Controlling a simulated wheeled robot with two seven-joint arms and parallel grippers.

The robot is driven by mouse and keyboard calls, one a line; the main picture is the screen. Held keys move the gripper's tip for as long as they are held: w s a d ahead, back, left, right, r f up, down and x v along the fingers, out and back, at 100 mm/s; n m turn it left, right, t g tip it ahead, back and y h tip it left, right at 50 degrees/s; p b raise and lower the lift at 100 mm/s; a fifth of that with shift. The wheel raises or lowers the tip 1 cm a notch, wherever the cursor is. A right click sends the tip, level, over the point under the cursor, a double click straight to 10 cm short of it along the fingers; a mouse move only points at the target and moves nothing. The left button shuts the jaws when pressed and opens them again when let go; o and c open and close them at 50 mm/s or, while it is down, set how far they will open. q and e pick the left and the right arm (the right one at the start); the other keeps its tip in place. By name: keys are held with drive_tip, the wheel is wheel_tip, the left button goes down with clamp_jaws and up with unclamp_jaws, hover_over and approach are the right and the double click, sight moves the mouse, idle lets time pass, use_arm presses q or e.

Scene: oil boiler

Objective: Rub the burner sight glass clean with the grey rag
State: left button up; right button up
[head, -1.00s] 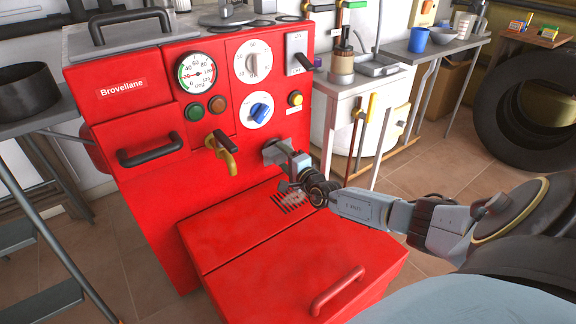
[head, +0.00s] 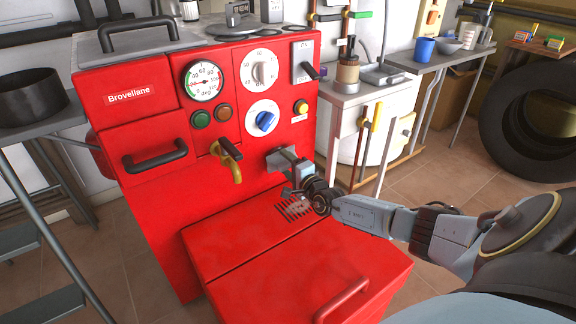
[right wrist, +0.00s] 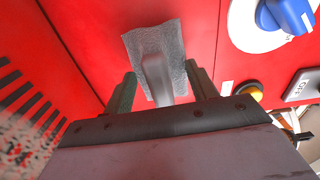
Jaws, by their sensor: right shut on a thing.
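The grey rag (head: 279,160) is flat against the red front panel of the boiler (head: 150,215), right of the brass tap. My right gripper (head: 296,175) is at the rag, pointing at the panel. In the right wrist view the rag (right wrist: 152,38) is spread against the red panel, with a raised grey fold in its middle between my fingers (right wrist: 163,88). The gripper is shut on the rag. I cannot see the burner sight glass; the rag may cover it. My left gripper is not in view.
A brass tap (head: 230,160) with a dark lever juts out left of the rag. A blue knob (head: 265,121) and a yellow button (head: 300,107) are above. The red burner cover (head: 290,265) with a vent grille stands out below. A side table (head: 368,88) is to the right.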

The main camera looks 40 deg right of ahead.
drive_tip(key=shift+w+d, duration=0.1)
drive_tip(key=shift+w, duration=0.5)
drive_tip(key=shift+w+r, duration=0.1)
idle(0.9)
drive_tip(key=shift+d, duration=0.1)
